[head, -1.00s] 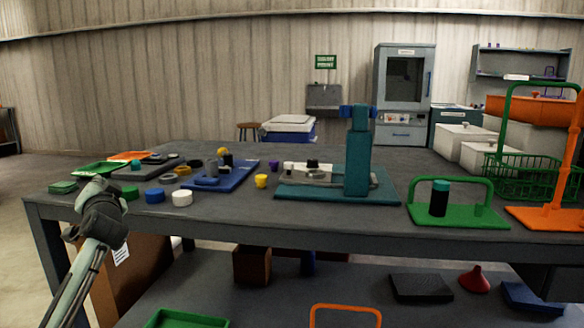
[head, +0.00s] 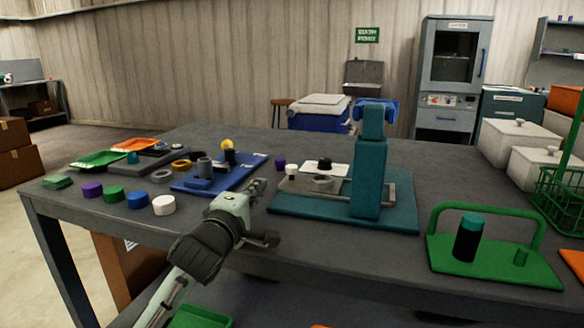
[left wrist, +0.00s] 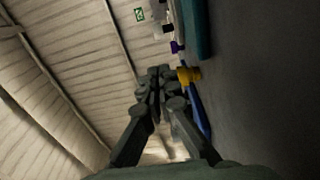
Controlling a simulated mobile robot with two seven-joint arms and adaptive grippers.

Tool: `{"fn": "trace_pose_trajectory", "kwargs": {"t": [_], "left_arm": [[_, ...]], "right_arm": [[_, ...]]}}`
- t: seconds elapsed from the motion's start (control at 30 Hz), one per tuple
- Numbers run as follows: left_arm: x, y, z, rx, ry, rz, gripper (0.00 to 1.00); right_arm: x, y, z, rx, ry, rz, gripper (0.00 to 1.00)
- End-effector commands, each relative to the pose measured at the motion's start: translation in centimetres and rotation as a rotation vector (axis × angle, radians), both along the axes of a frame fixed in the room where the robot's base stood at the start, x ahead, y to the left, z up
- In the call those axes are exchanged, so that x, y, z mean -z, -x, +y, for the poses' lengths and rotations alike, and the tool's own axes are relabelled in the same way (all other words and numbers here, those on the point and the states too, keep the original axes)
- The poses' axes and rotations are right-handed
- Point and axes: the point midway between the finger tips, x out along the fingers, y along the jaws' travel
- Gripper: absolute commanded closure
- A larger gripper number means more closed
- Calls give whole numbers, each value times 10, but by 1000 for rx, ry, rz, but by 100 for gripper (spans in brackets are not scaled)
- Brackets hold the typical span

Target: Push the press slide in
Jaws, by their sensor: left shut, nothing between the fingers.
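The teal press (head: 369,180) stands upright on its teal base plate (head: 310,215) on the grey table. Its grey slide (head: 312,184) sticks out to the left of the column, with a ring-shaped seat and a small pale knob (head: 291,170) near its left end. My left gripper (head: 258,187) is shut and empty, just left of the slide's outer end, apart from it as far as I can tell. In the left wrist view its fingers (left wrist: 160,82) are together beside a yellow cup (left wrist: 188,75); a teal edge (left wrist: 194,25) lies beyond. My right gripper is not in view.
A blue tray (head: 245,168) with parts lies left of the press. A purple piece (head: 280,163) is behind my gripper. Several coloured round pieces, including a white one (head: 163,205), line the front left. A green stand (head: 480,260) holds a dark cylinder at right.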

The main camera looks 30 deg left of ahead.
Motion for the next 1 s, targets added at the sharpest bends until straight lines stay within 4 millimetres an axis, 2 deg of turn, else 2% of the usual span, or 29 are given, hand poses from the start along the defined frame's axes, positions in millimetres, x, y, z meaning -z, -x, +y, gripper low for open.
{"fn": "trace_pose_trajectory", "kwargs": {"t": [0.17,0.5,0.63,0.8,1.0], "left_arm": [[4,-9,-5,16,42,0,100],[3,-67,12,13,36,1,100],[4,-84,16,13,36,1,100],[5,-95,19,13,38,2,100],[6,-96,19,13,38,2,100]], "right_arm": [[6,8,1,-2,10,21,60],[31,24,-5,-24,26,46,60],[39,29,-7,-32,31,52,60],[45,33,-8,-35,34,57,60],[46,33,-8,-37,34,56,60]]}}
